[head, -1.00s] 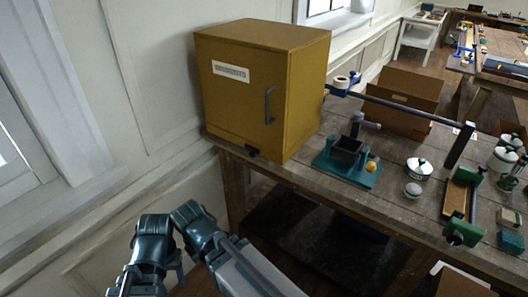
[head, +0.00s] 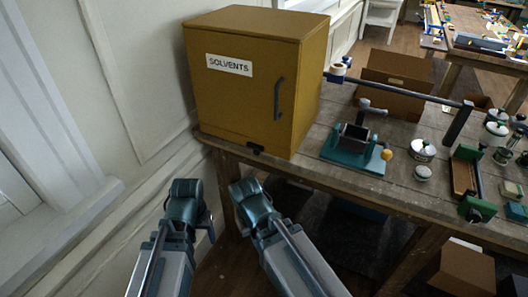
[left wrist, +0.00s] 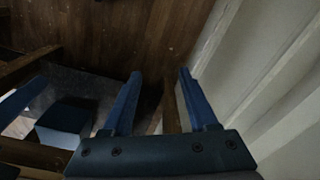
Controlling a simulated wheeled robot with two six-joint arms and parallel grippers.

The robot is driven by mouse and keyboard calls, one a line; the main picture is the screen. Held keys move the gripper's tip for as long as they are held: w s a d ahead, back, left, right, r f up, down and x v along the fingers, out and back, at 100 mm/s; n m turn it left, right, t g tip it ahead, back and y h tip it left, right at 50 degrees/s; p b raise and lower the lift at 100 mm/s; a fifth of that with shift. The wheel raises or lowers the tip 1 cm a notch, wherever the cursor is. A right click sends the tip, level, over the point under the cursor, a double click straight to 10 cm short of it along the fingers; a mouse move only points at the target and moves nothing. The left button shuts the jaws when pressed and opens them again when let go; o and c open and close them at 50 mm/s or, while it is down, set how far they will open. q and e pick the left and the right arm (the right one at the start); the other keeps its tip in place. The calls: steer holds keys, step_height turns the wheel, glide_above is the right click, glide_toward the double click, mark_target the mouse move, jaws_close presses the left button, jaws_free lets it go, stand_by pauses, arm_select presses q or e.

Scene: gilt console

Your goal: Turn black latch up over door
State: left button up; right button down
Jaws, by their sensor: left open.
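A mustard-yellow cabinet (head: 225,95) labelled SOLVENTS stands at the left end of the workbench. Its closed door has a grey bar handle (head: 278,98). The small black latch (head: 256,150) is at the door's bottom edge, right of the middle, lying low and roughly flat. My left gripper (head: 207,225) is below and left of the latch, off the bench and apart from it; its jaws are mostly hidden in the head view. In the left wrist view the left gripper (left wrist: 160,85) is open and empty. My right arm shows below the latch; its jaws cannot be made out.
The bench (head: 310,172) edge runs just below the cabinet. A teal vise-like fixture (head: 356,148), a cardboard box (head: 395,85) and several jars stand to the right. The wall (head: 130,60) is close on the left. An open carton (head: 465,268) sits low at right.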

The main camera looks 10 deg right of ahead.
arm_select(q)
steer(key=w+d+r+m+t+h, duration=0.4)
steer(key=w+d+r+t+h, duration=0.4)
steer(key=w+r, duration=0.5)
steer(key=w+d+t, duration=0.2)
steer(key=d, duration=0.1)
steer(key=shift+d+r+m, duration=0.15)
steer(key=shift+d+m, duration=0.2)
steer(key=shift+m, duration=0.05)
steer(key=shift+w, duration=0.1)
